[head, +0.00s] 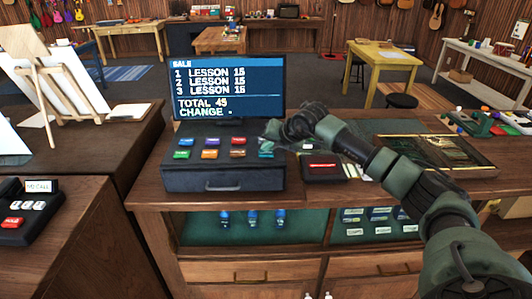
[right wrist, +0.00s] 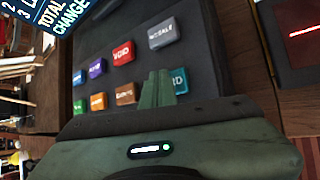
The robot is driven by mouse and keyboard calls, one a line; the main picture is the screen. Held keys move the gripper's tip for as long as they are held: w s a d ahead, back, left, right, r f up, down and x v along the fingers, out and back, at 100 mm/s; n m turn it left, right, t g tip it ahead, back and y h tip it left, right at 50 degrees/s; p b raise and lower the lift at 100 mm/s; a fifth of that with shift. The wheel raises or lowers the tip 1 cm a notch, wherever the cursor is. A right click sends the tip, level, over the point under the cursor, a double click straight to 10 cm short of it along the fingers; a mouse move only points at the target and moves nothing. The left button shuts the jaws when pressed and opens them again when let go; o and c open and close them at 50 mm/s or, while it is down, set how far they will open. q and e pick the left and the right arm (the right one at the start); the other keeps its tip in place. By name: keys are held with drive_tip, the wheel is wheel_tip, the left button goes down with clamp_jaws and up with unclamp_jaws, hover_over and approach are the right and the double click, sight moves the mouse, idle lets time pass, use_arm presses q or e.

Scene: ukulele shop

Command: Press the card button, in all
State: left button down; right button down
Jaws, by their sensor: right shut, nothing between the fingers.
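The teal card button (right wrist: 180,80) is at the end of the lower button row on the dark cash register (head: 224,178). In the head view the card button (head: 266,155) is just below my right gripper (head: 270,135). In the right wrist view the green fingers of my right gripper (right wrist: 157,88) are together and empty. The register screen (head: 228,88) shows three lessons at 15, total 45 and a change line. My left gripper is not in view.
Beside the card button is a brown button (right wrist: 125,93); the red VOID button (right wrist: 123,52) and grey no-sale button (right wrist: 164,33) are in the other row. A dark device with a red line (head: 322,166) stands right of the register.

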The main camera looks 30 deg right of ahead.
sight(268, 154)
idle(0.4)
drive_tip(key=shift+r+p, duration=0.35)
drive_tip(key=shift+r, duration=0.45)
drive_tip(key=shift+r+p, duration=1.35)
drive_tip(key=shift+r, duration=1.2)
drive_tip(key=shift+f, duration=0.1)
